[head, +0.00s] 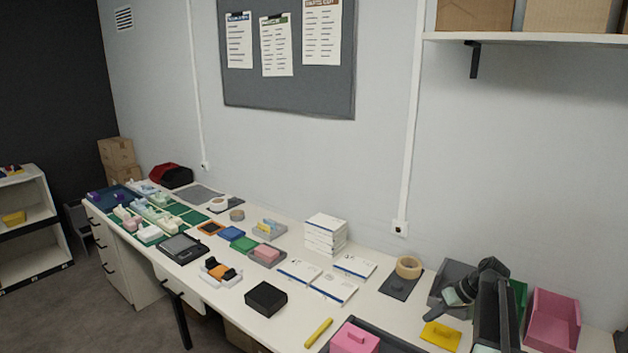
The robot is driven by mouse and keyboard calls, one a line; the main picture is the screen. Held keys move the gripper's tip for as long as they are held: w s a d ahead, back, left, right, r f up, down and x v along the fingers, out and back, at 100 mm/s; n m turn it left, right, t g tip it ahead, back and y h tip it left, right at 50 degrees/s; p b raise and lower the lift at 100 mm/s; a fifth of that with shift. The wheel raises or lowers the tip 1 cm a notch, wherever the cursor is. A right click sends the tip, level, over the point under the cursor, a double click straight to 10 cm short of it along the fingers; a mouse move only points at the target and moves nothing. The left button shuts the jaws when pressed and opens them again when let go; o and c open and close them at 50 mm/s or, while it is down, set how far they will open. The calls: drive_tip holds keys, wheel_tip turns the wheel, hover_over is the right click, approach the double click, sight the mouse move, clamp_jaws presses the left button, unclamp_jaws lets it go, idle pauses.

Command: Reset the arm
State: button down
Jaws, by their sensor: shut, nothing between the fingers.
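My arm shows at the lower right, folded in front of the table's right end.
A pink bin (553,318) stands right of my arm. A tape roll (409,266), stacked white boxes (325,233), a black box (266,298), a yellow stick (318,332) and a pink block (354,338) lie leftward on the white table. A shelf (530,38) hangs above.

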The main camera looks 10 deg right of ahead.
drive_tip(key=a+f+n+g, duration=0.1)
drive_tip(key=a+n+g, duration=0.1)
drive_tip(key=a, duration=1.4)
drive_tip(key=s+a+f+g+h, duration=0.1)
drive_tip(key=s+a, duration=0.3)
drive_tip(key=a, duration=0.3)
drive_tip(key=s+a+f+h, duration=0.1)
drive_tip(key=s+a+h, duration=0.15)
drive_tip(key=a, duration=0.45)
drive_tip(key=s+d+m+h, duration=0.2)
drive_tip(key=s+m, duration=0.2)
drive_tip(key=s, duration=0.1)
drive_tip(key=shift+s+d+f+m, duration=0.15)
drive_tip(key=shift+s+f+m, duration=0.2)
drive_tip(key=shift+m, duration=0.05)
drive_tip(key=shift+d, duration=0.15)
